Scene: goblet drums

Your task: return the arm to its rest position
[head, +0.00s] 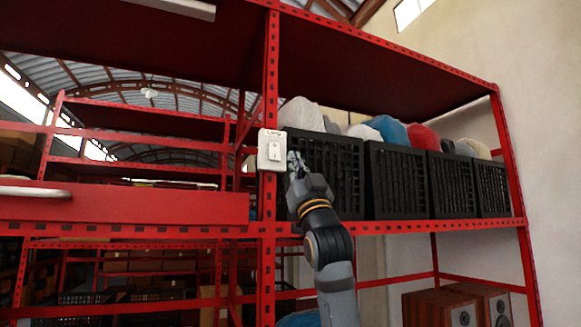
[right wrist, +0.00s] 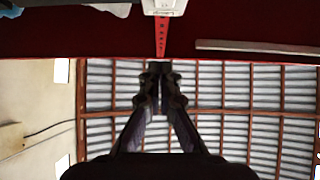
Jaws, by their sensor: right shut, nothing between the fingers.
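My right gripper (head: 296,163) is raised in front of the red shelf rack in the head view. Its fingertips are close to the right side of a white switch box (head: 271,150) on the red upright; I cannot tell whether they touch it. In the right wrist view my right gripper (right wrist: 160,76) has its fingers together with nothing between them. The switch box (right wrist: 165,6) shows at the top edge there, apart from the fingertips in the picture. My left gripper is not in view.
Black crates (head: 398,182) filled with coloured cloth bundles stand on the red shelf (head: 450,224) behind and right of my arm. Wooden speakers (head: 442,308) stand low at the right. More red racks stand at the left. Open air lies in front of the rack.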

